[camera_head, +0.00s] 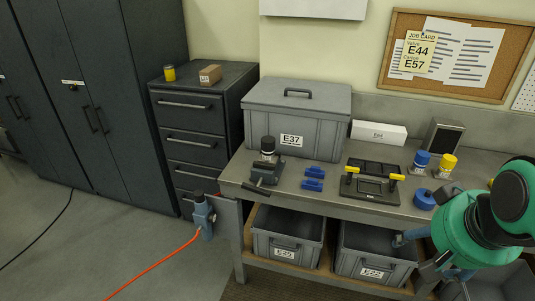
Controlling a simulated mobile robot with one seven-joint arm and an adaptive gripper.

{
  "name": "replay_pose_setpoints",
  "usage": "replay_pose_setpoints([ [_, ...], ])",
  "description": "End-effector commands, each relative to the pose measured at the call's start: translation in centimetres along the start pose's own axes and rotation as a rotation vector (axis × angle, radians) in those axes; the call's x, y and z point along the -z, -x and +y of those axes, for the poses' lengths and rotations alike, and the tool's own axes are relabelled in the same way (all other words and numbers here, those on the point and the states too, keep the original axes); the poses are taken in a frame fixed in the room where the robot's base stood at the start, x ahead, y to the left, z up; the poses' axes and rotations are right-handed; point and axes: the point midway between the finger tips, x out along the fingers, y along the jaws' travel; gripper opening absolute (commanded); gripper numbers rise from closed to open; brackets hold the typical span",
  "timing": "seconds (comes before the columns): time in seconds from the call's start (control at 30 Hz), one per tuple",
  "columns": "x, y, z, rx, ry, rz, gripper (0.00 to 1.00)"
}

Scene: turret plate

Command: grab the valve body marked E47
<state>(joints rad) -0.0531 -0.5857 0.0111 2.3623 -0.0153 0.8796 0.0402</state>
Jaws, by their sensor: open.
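I cannot read E47 on anything in view. A blue-capped part (421,160) and a yellow-capped part (447,164) stand upright side by side at the bench's right; their small tags are too small to read. A blue round part (424,199) lies in front of them. A blue-grey pipe-like part (410,236) shows over the right lower bin, partly behind my green arm; I cannot tell what it is. My gripper (441,264) is low at the right, mostly hidden by my arm, below the bench top. It is open, and I see nothing held.
The bench (325,195) carries a lidded crate E37 (292,115), a vise (265,172), blue blocks (313,179), a black tray (371,187) and a white box E88 (378,133). Bins E25 (285,253) and E22 (373,272) sit below. The job card (419,54) reads Valve E44.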

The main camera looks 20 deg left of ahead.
Motion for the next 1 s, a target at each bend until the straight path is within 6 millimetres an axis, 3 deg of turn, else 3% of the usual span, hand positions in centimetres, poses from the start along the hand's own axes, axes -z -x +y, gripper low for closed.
replay_pose_setpoints([
  [0.1,3.9,0.4,-1.0,0.006,0.012,-0.009,0.70],
  [0.47,14.7,-0.2,-4.9,0.020,0.037,-0.025,0.70],
  [1.0,28.9,-5.1,-13.7,0.041,0.077,-0.046,0.70],
])
